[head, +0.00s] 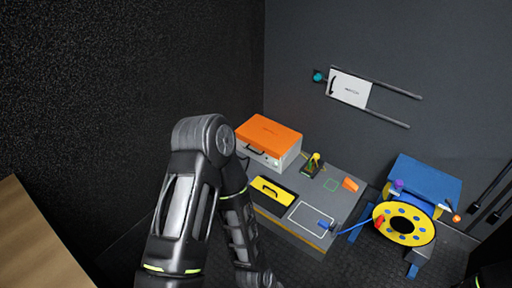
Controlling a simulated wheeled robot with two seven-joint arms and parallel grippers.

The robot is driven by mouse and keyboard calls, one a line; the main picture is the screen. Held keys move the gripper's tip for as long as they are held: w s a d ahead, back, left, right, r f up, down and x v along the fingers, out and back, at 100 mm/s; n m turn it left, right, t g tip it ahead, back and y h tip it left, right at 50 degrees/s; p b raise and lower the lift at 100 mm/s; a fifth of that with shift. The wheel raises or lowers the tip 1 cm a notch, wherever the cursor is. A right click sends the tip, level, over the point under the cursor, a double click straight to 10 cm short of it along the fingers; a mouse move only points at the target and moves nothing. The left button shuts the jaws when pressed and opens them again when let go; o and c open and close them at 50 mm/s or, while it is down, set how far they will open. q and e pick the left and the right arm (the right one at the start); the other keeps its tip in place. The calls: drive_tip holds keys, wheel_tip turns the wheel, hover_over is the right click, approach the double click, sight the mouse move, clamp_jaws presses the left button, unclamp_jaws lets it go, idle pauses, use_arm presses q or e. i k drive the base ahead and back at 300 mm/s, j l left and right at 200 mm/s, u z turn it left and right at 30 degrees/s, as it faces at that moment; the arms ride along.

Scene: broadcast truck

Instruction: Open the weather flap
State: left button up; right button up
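A white panel (349,90) with a dark handle on its left side and a small label is on the grey wall, between two dark parallel rails (398,91). It looks like the weather flap, but I cannot read the label. The panel sits at the left end of the rails. A teal knob (318,76) is just left of it. My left arm rises in the lower left with its elbow bent, well below and left of the panel; its gripper is out of view. Only a dark bit of my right arm shows at the lower right corner.
A grey bench (336,204) holds an orange-lidded case (268,136), a yellow piece with a black handle (273,192), and an orange block (350,184). A yellow reel (404,224) with a blue box (428,181) stands at right. The wall around the panel looks clear.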

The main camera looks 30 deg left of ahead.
sight(274, 139)
drive_tip(key=i+j, duration=0.85)
drive_tip(key=j, duration=0.2)
drive_tip(key=i+j, duration=0.9)
drive_tip(key=j, duration=0.15)
